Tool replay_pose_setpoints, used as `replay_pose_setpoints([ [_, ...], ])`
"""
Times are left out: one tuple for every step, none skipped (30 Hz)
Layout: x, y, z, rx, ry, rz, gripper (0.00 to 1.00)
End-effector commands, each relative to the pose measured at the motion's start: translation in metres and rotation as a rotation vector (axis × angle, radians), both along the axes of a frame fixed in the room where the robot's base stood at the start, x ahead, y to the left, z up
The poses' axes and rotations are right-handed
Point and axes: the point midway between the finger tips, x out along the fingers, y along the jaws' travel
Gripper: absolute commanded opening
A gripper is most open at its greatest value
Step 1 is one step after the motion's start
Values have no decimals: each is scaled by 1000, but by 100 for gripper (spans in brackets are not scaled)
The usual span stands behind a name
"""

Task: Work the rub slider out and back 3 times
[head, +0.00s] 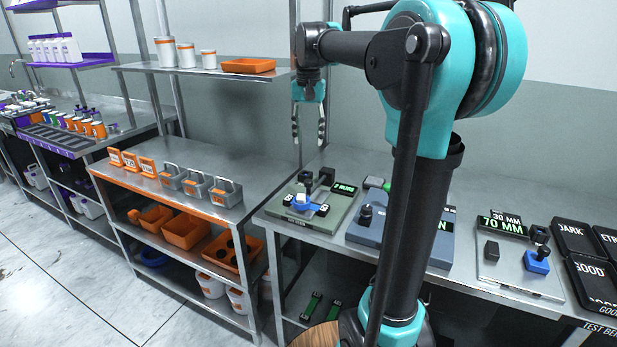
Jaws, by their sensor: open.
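The rub tester (312,207) is a grey-green plate on the steel bench, at the middle of the head view. A dark display (344,189) with green text that seems to read "RUBS" stands at its back right. A black-knobbed part that looks like the rub slider (305,184) stands on the plate, with a blue piece (301,199) beside it. Exact slider details are too small to tell. My gripper (309,138) hangs with its fingers down, open and empty, above and behind the tester. It is apart from the slider.
A blue-grey device (362,229) sits right of the tester, partly hidden by my arm. A light plate (510,265) reading "70 MM" and black trays (595,285) lie further right.

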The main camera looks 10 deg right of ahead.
Motion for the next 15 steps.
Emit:
replay_pose_setpoints([
  [0, 0, -11, 0, 0, 0, 44],
  [0, 0, -17, 0, -1, 0, 44],
  [0, 0, -25, 0, -1, 0, 44],
  [0, 0, -31, 0, -1, 0, 44],
  [1, 0, -37, 0, -1, 0, 44],
  [0, 0, -45, 0, -1, 0, 44],
  [0, 0, -51, 0, -1, 0, 44],
  [0, 0, -57, 0, -1, 0, 44],
  [0, 0, -65, 0, -1, 0, 44],
  [0, 0, -71, 0, -1, 0, 44],
  [0, 0, -77, 0, -1, 0, 44],
  [0, 0, -84, 0, -1, 0, 44],
  [0, 0, -90, 0, -1, 0, 44],
  [0, 0, -95, 0, -1, 0, 44],
  [1, 0, -102, 0, -1, 0, 44],
])
